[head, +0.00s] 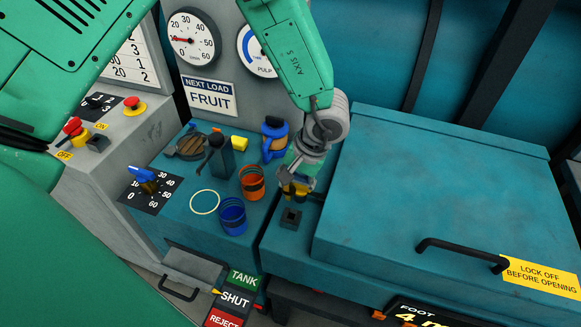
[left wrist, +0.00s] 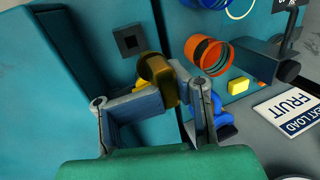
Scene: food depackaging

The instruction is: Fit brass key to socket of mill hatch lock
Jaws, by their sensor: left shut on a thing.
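The brass key (head: 291,187) is held in my left gripper (head: 297,180), whose arm comes down from the top of the head view. In the left wrist view the brass key (left wrist: 158,78) sits between the fingertips of my left gripper (left wrist: 174,88), which are closed on it. The lock socket (head: 291,217) is a dark square hole in a small block on the teal ledge beside the hatch. The socket (left wrist: 130,41) also shows in the left wrist view, apart from the key. The key's far end is partly hidden. My right gripper is not in view.
The teal hatch lid (head: 430,190) with its black handle (head: 460,252) lies right of the socket. A dial (head: 150,188) and gauges are further left.

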